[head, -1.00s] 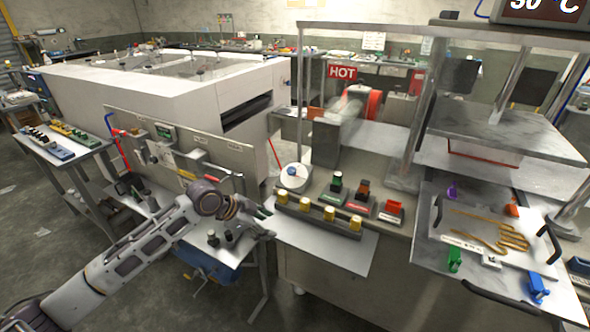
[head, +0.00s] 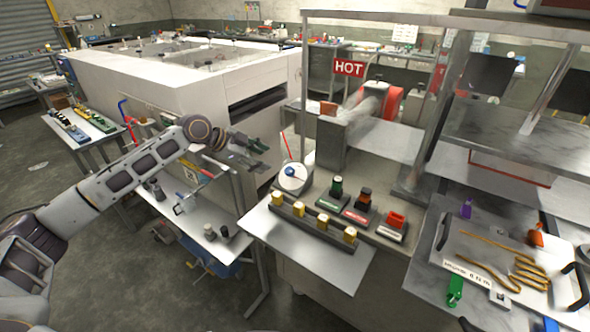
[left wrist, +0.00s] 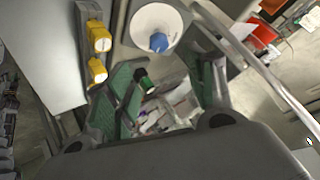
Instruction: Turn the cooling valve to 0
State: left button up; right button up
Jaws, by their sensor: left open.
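The cooling valve is most likely the white round dial (head: 294,177) with a small blue knob (head: 291,171), at the left back corner of the machine bench. The dial's scale is too small to read. My left gripper (head: 256,152) is open and empty, in the air to the left of the dial and a little higher in the picture, apart from it. In the left wrist view the white dial (left wrist: 150,14) and its blue knob (left wrist: 158,42) lie beyond the green-padded fingers of the gripper (left wrist: 166,75). My right gripper is out of view.
A row of yellow knobs (head: 325,224) and green, red and orange switches (head: 361,199) stand just in front and right of the dial. A thin red rod (head: 285,146) rises behind it. A HOT sign (head: 349,68) hangs behind. A tray (head: 458,240) lies at right.

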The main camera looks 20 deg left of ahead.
aim_at(289, 170)
pick_arm(q)
jog(key=x, duration=1.1)
jog(key=shift+w+d+f, duration=0.1)
jog(key=shift+d, duration=0.05)
jog(key=shift+p+x, duration=0.3)
jog(key=shift+x, duration=0.65)
jog(key=shift+w+d+f, duration=0.1)
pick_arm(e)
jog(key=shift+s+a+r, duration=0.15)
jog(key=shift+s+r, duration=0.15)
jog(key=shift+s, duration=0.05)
